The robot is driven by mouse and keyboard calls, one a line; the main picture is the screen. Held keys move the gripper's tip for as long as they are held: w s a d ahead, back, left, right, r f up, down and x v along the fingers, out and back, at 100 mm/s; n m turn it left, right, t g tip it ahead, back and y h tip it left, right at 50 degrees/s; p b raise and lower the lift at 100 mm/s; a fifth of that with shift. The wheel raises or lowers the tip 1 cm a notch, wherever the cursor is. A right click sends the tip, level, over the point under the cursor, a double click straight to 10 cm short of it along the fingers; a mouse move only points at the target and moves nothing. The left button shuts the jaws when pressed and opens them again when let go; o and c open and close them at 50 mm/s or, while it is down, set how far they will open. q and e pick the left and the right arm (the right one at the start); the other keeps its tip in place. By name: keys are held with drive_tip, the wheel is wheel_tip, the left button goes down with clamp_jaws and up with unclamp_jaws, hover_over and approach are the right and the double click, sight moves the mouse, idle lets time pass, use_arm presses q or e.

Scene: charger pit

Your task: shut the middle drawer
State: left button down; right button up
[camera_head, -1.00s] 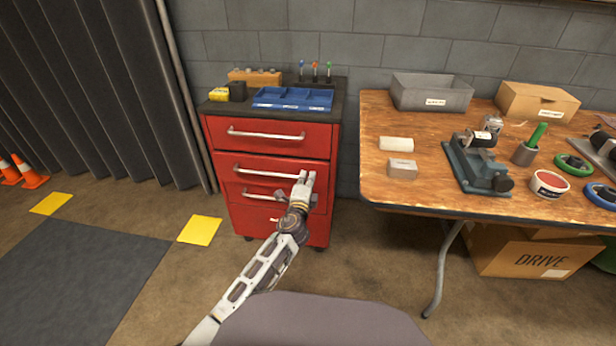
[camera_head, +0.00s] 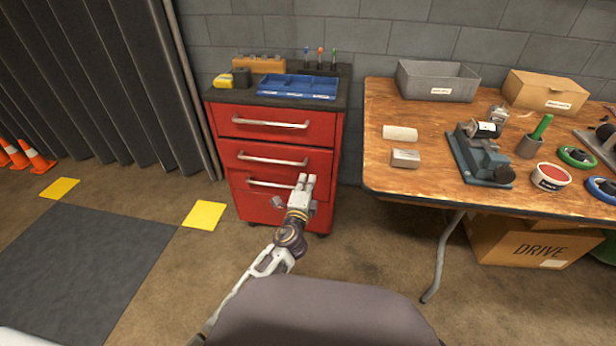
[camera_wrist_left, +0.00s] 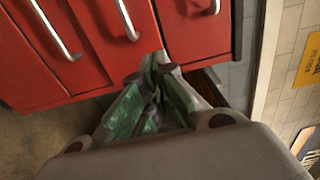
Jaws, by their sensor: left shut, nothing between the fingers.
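The red drawer cabinet (camera_head: 226,165) stands against the wall. Its middle drawer (camera_head: 240,166) has a silver bar handle and sits close to the cabinet face, perhaps slightly proud; I cannot tell whether it is fully flush. It also shows in the left wrist view (camera_wrist_left: 106,48). The top drawer (camera_head: 250,136) looks shut. My left gripper (camera_head: 306,179) is shut and empty, in front of the cabinet's right side by the lower edge of the middle drawer. It hides the right end of the lower handle. In the left wrist view the fingers (camera_wrist_left: 158,62) point at the red fronts. My right gripper is not in view.
A blue tray (camera_head: 298,94) and small tools sit on the cabinet top. A wooden workbench (camera_head: 400,185) with a grey bin (camera_head: 436,91) and a vise (camera_head: 482,160) stands close on the right. Yellow floor marks (camera_head: 204,215) and open floor lie to the left.

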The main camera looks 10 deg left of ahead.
use_arm(q)
drive_tip(key=shift+s, duration=0.4)
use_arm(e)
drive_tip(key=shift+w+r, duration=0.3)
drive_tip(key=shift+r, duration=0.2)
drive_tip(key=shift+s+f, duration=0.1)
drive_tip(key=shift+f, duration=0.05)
